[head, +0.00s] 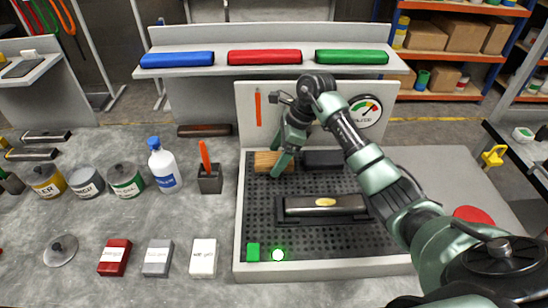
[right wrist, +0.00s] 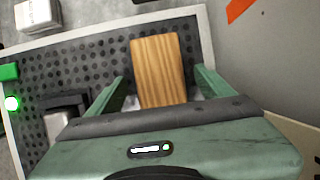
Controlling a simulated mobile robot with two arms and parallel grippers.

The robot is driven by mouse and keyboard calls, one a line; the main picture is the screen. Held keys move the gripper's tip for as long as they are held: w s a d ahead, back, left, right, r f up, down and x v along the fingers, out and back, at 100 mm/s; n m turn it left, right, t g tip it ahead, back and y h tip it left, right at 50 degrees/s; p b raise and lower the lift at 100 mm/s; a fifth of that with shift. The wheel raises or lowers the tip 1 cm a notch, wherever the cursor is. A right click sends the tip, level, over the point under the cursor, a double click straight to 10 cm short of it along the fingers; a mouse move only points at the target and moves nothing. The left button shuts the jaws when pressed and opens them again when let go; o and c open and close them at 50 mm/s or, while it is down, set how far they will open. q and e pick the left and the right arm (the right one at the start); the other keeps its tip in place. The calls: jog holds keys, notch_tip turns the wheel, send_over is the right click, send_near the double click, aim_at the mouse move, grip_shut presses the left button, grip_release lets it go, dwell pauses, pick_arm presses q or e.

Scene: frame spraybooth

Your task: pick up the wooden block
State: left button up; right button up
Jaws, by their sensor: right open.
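The wooden block (head: 266,158), light brown with a striped grain, lies at the back left of the perforated spray booth tray (head: 240,230). My right gripper (head: 284,158) is just over the block and partly covers its right end. In the right wrist view the block (right wrist: 157,62) shows between the two green fingers of my open right gripper (right wrist: 160,84). One finger is on each side with a gap, and the block's near end reaches down between them. Whether the fingertips are level with the block I cannot tell. My left gripper is not in view.
A dark block (head: 323,158) lies right of the wooden block. A metal-topped dark fixture (head: 326,205) stands mid-tray. A back panel with a gauge (head: 365,110) rises close behind. A brush holder (head: 210,180) and a white bottle (head: 164,168) stand left of the tray.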

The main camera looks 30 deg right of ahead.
aim_at(276, 158)
jog(key=shift+f, duration=0.25)
jog(key=c, duration=1.5)
jog(key=shift+r, duration=0.1)
jog(key=shift+w+r+b, duration=0.1)
jog(key=shift+r+b, duration=0.2)
jog(key=shift+r, duration=0.3)
jog(key=shift+r+b, duration=1.7)
jog(key=shift+r, duration=7.65)
